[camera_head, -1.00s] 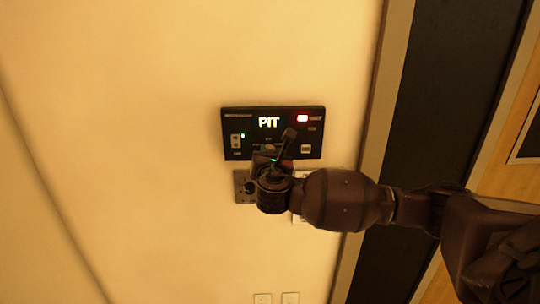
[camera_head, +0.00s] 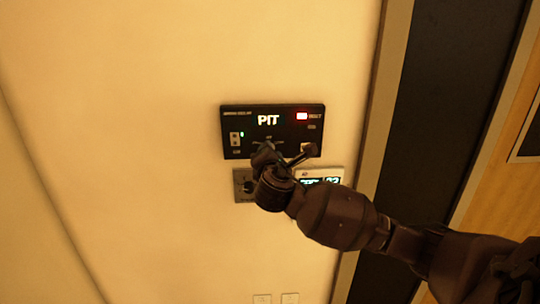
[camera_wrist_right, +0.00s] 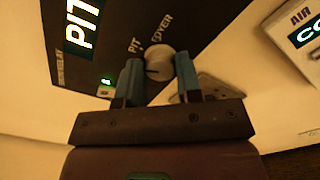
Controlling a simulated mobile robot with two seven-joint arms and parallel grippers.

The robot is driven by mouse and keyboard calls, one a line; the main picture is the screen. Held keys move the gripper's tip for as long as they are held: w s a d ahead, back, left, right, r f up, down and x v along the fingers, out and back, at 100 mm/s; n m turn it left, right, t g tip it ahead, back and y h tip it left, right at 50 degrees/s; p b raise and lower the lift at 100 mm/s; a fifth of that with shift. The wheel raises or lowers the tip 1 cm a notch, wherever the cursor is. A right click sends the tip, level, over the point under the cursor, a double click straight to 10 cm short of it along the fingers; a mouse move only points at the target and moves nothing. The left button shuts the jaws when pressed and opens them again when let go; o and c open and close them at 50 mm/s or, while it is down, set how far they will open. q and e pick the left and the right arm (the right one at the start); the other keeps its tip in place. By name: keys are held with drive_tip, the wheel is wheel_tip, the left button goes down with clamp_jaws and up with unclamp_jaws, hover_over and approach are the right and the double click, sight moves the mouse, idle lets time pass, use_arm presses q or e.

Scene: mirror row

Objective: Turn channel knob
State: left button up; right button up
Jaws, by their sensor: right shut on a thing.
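A black wall panel (camera_head: 232,146) has a lit display reading PIT (camera_head: 268,120). In the right wrist view, the round pale channel knob (camera_wrist_right: 159,64) stands out from the panel, with labels reading PIT and what looks like FOYER beside it. A dark pointer line shows on its face. My right gripper (camera_wrist_right: 158,72) is shut on the knob, one teal finger on each side. In the head view my right gripper (camera_head: 268,155) is at the panel's lower middle and hides the knob. My left gripper is not in view.
Below the panel are a grey plate (camera_head: 241,186) and a white unit with a lit display (camera_head: 321,180), both close to my wrist. Bare wall lies left.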

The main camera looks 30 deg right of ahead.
drive_tip(key=shift+f+m, duration=0.1)
drive_tip(key=shift+m, duration=2)
drive_tip(key=o, duration=0.9)
drive_tip(key=shift+o, duration=0.2)
drive_tip(key=shift+s, duration=0.1)
drive_tip(key=b+v, duration=0.1)
drive_tip(key=v, duration=0.9)
drive_tip(key=shift+s+a+b, duration=0.2)
drive_tip(key=shift+s+b, duration=0.1)
drive_tip(key=shift+b, duration=0.05)
drive_tip(key=shift+m, duration=0.3)
